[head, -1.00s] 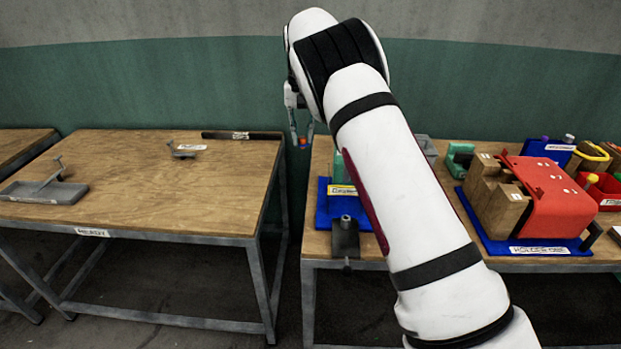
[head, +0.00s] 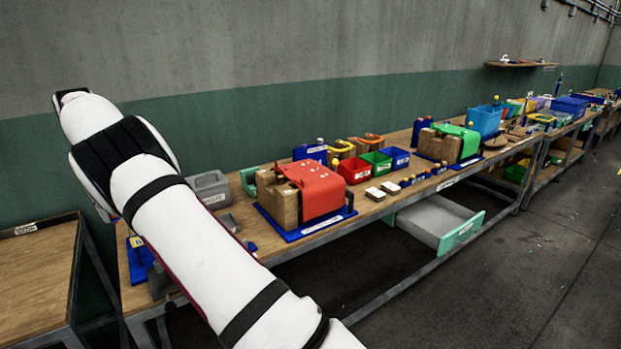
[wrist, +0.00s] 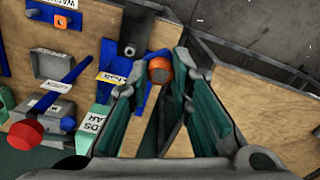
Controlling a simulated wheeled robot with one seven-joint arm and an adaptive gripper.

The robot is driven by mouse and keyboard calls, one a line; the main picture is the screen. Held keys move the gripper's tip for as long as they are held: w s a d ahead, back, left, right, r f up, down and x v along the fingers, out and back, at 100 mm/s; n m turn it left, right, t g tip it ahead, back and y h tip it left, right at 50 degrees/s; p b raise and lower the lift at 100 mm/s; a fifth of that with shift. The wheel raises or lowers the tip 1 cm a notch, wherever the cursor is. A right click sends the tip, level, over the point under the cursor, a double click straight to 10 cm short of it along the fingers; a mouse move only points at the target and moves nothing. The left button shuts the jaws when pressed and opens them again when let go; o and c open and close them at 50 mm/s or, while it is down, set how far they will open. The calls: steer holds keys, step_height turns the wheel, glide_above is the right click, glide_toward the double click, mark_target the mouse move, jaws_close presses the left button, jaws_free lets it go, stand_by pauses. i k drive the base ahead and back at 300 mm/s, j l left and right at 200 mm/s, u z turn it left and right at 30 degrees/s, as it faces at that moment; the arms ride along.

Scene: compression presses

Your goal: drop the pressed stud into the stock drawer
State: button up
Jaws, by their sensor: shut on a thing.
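My gripper (wrist: 163,74) shows in the wrist view with its teal-lined fingers closed on a small piece with an orange, round end, the pressed stud (wrist: 159,70). Part of the stud is hidden by the fingers. The gripper is above the bench edge; the head view shows only my arm, not the fingers. The drawer (head: 432,222) is a pale grey tray with a teal front, pulled out under the long bench, right of centre in the head view. It is far to the right of my arm. Its visible inside looks empty, and its label is too small to read.
The long bench (head: 362,208) carries a red-covered press (head: 318,190), a green-covered press (head: 458,143), a red bin (head: 355,170) and a blue bin (head: 484,120). A separate wooden table (head: 35,270) stands at the left. The floor in front of the drawer is clear.

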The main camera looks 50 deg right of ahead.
mark_target(426, 219)
steer(key=k+z, duration=0.1)
steer(key=z, duration=2.4)
steer(key=i+j+z, duration=0.15)
steer(key=i, duration=0.25)
steer(key=i+j+z, duration=0.1)
steer(key=i, duration=0.3)
steer(key=i+j+z, duration=0.15)
steer(key=i+j, duration=0.35)
steer(key=i, duration=0.15)
steer(key=i+j, duration=0.2)
steer(key=i, duration=0.1)
